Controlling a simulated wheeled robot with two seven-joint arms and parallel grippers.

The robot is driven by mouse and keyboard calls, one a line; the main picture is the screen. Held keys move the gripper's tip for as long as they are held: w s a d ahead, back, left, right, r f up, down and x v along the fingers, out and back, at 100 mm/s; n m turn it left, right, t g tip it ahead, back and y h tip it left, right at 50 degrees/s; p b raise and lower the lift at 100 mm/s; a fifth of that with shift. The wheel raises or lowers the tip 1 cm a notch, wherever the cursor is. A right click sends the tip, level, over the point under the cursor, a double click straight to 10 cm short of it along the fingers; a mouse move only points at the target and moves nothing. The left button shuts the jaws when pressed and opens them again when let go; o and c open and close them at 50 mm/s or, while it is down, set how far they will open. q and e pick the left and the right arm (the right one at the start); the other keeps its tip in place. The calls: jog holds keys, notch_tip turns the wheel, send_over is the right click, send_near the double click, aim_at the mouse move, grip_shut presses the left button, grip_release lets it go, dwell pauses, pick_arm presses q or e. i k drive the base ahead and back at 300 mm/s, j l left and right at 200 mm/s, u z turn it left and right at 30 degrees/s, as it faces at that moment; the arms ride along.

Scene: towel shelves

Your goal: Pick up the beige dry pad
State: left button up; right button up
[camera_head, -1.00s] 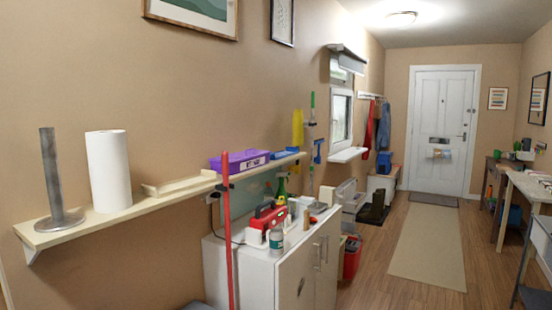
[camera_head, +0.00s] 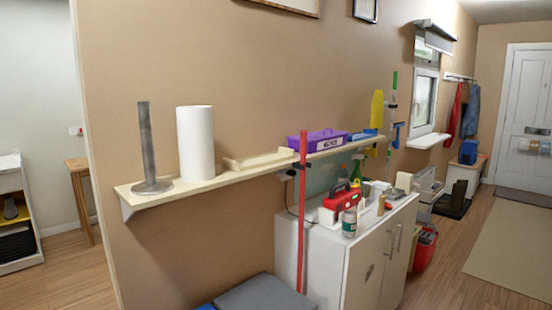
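I cannot pick out the beige dry pad with certainty. A small beige block (camera_head: 404,181) stands among the items on the white cabinet (camera_head: 327,262), but it is too small to identify. A cream tray-like piece (camera_head: 262,160) lies on the cream wall shelf (camera_head: 143,199), right of the white paper roll (camera_head: 195,143). Neither of my grippers is in view.
A grey upright holder (camera_head: 147,145) and a purple box (camera_head: 317,142) also stand on the shelf. A red pole (camera_head: 302,215) rises before the cabinet. A grey flat-topped thing (camera_head: 263,297) is low in front.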

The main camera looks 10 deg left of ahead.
aim_at(285, 154)
jog(key=i+l+u, duration=0.25)
jog(key=l, duration=0.35)
jog(key=i+l+u, duration=0.1)
jog(key=i+l, duration=0.15)
jog(key=i+l+u, duration=0.1)
jog(key=l, duration=0.35)
jog(key=i+l+u, duration=0.1)
jog(key=l, duration=0.25)
jog(key=i+l+u, duration=0.15)
jog(key=l, duration=0.2)
jog(key=i+l+u, duration=0.1)
jog(key=l, duration=0.25)
jog(key=i, duration=0.05)
